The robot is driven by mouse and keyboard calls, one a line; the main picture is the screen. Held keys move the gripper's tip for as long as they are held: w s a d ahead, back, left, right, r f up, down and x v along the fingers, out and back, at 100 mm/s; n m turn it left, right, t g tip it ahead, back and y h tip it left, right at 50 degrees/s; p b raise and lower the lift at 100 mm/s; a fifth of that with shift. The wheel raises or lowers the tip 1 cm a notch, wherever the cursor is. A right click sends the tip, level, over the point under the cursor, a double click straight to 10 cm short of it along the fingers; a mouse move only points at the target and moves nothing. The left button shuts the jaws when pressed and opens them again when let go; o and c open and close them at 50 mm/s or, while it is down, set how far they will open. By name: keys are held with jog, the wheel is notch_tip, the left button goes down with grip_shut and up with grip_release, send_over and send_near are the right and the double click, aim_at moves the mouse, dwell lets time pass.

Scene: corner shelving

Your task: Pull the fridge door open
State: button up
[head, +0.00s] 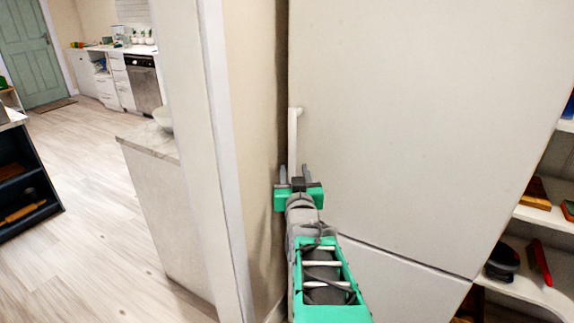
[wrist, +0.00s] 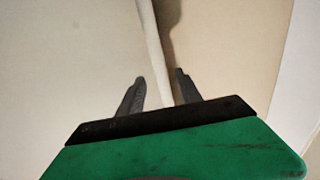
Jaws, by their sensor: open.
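The fridge door (head: 420,120) is a large pale panel filling the middle and right of the head view, and it looks shut. Its slim white vertical handle (head: 293,135) runs along the door's left edge. My gripper (head: 294,174) is at the handle's lower part, with its fingers pointing up along it. In the wrist view the handle (wrist: 153,50) passes down between the two open fingers of my gripper (wrist: 160,82), with gaps visible on both sides. The handle's lower end is hidden behind the gripper body. I cannot tell how deep the handle sits between the fingers.
A beige wall (head: 255,130) stands close to the left of the handle. Open shelves (head: 535,260) with several items are at the right. A lower fridge panel (head: 410,285) lies below a seam. Open wooden floor (head: 90,180) stretches out at the left.

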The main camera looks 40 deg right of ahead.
aim_at(292, 164)
jog(key=x, duration=0.5)
jog(key=shift+w+d, duration=0.2)
jog(key=shift+w, duration=0.15)
grip_shut()
dwell(1.0)
